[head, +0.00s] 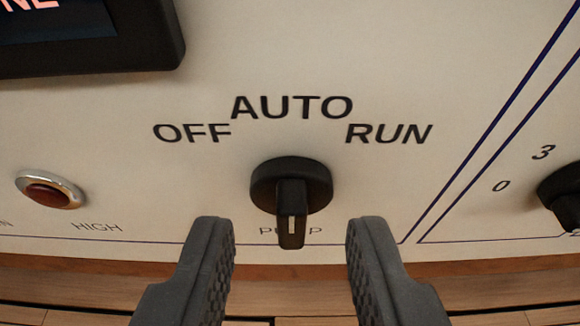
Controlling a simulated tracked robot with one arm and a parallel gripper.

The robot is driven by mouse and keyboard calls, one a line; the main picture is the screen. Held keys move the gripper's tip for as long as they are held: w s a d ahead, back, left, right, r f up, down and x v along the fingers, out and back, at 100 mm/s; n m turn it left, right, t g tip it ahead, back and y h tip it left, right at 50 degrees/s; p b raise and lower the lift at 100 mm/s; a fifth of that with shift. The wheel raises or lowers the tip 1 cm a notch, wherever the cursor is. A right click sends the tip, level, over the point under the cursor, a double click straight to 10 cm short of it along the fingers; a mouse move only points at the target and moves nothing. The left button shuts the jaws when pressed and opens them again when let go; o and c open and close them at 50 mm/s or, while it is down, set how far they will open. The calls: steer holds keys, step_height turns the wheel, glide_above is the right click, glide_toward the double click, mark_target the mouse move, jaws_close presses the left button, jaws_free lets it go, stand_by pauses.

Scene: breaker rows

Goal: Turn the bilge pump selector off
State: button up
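The pump selector (291,203) is a black round knob with a raised grip bar and a white line on the bar. It sits on a cream panel, with OFF at its upper left, AUTO above and RUN at its upper right. The bar and its white line stand upright in the picture, in line with AUTO. The word PUMP below is partly hidden by the bar. My gripper (291,262) is open and empty. Its two dark ribbed fingers stand left and right of the bar, lower in the picture, with a clear gap on each side.
A red indicator (48,190) with a chrome ring is at the left, near the word HIGH. Another black knob (566,196) with numbers is at the right edge. A dark framed display (90,38) is at the upper left. Wood (290,290) runs below the panel.

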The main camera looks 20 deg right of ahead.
mark_target(292, 207)
steer(key=shift+x, duration=0.9)
steer(key=shift+w+d+f, duration=0.1)
steer(key=shift+w+f, duration=0.05)
steer(key=shift+w, duration=0.3)
